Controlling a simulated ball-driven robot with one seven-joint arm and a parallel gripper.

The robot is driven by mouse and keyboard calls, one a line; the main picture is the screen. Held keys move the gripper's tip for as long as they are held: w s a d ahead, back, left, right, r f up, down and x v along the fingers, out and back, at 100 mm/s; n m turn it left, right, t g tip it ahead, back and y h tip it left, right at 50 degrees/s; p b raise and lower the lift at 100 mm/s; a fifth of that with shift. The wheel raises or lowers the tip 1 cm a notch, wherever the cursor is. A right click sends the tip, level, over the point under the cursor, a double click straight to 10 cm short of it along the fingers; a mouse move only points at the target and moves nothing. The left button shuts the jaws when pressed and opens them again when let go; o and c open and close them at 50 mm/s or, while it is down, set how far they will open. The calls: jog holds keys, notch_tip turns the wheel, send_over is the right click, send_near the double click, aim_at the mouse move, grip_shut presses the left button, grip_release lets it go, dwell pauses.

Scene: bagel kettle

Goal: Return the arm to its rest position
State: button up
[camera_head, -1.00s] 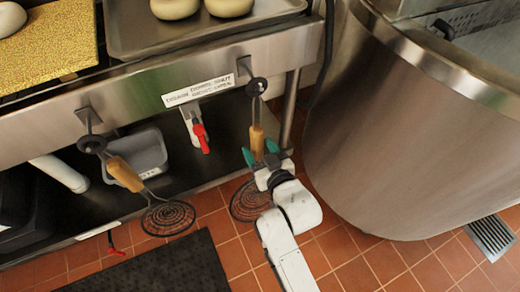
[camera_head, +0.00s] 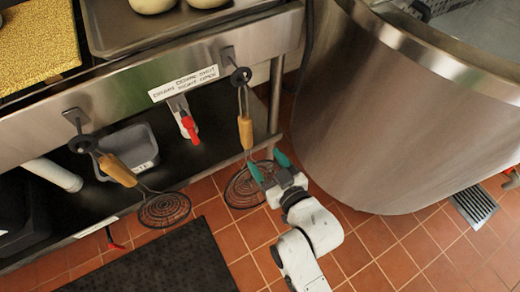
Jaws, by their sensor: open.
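My gripper (camera_head: 269,167) has green fingertips spread apart with nothing between them. It is low over the tiled floor, to the right of and below the wooden handle of the right-hand skimmer (camera_head: 245,132). That skimmer hangs from a hook on the steel table's front, and its round wire head (camera_head: 246,187) shows just left of my gripper. A gap shows between the fingers and the handle. My white arm (camera_head: 309,232) reaches up from the bottom edge of the picture.
A large steel kettle (camera_head: 385,120) stands close on the right. The steel table (camera_head: 40,133) runs along the left, with a second skimmer (camera_head: 118,169) hanging from it. A black mat (camera_head: 165,262) lies on the floor. Tiled floor is open at lower right.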

jog(key=shift+s+d+r, duration=0.1)
jog(key=shift+s+d, duration=0.1)
jog(key=shift+s, duration=0.1)
jog(key=s+d+f+m+g+h, duration=0.35)
jog(key=s+d, duration=0.25)
jog(key=d, duration=0.5)
jog(key=s+d+f+m+g+h, duration=0.2)
jog(key=s+d+f+g+h, duration=0.3)
jog(key=d, duration=0.6)
jog(key=s+d+r+m+g, duration=0.25)
jog(key=s+d, duration=0.35)
jog(key=s, duration=0.5)
notch_tip(320, 180, up, 17)
jog(key=p, duration=1.6)
jog(key=shift+a+n+g+p, duration=0.2)
jog(key=shift+n+g+p, duration=0.1)
jog(key=shift+n+p, duration=0.1)
jog(key=shift+f, duration=0.1)
